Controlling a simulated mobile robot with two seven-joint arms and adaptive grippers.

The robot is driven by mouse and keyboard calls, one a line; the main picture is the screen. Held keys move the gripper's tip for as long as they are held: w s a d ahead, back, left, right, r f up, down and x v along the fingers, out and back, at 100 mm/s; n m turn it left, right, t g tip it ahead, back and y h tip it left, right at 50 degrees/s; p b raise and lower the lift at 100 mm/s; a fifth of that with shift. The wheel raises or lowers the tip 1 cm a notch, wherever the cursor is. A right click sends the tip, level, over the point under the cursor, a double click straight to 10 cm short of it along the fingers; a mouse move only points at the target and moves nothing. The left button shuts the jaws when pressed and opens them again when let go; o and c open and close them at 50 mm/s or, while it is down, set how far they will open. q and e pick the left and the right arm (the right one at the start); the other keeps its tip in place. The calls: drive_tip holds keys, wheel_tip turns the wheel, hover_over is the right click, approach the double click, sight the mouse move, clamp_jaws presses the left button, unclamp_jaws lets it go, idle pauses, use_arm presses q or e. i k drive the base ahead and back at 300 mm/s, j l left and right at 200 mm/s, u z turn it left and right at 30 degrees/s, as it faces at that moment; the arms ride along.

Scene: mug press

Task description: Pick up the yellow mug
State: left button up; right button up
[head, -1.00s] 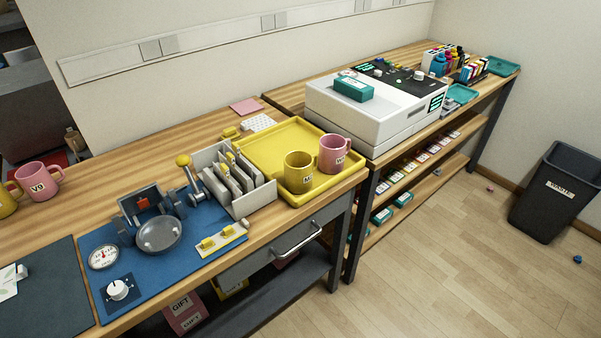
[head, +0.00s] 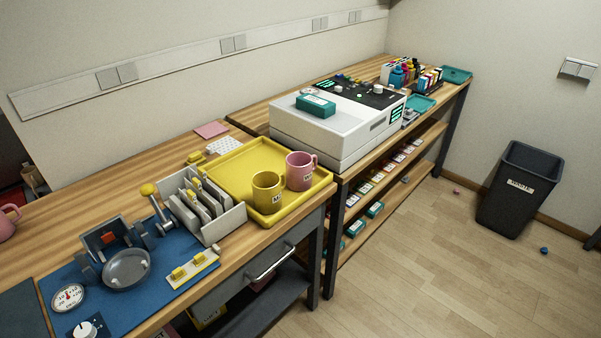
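A yellow mug (head: 267,192) with a small dark-lettered label stands upright on the yellow tray (head: 236,160), near the tray's front edge. A pink mug (head: 300,171) stands just behind it to the right on the same tray. Neither of my grippers shows in the head view.
A slotted grey rack (head: 226,223) stands left of the tray. A press with a round pan (head: 127,268) sits on a blue mat. A white printer-like machine (head: 325,140) is behind right. Another pink mug (head: 5,222) is cut off at the left edge. A dark bin (head: 511,205) stands on open floor.

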sight(272, 190)
drive_tip(key=i+l, duration=0.35)
drive_tip(key=i+l+u, duration=0.15)
drive_tip(key=i+l, duration=0.2)
drive_tip(key=l, duration=0.2)
drive_tip(key=i+l, duration=0.35)
drive_tip(key=l, duration=0.15)
drive_tip(key=u, duration=0.05)
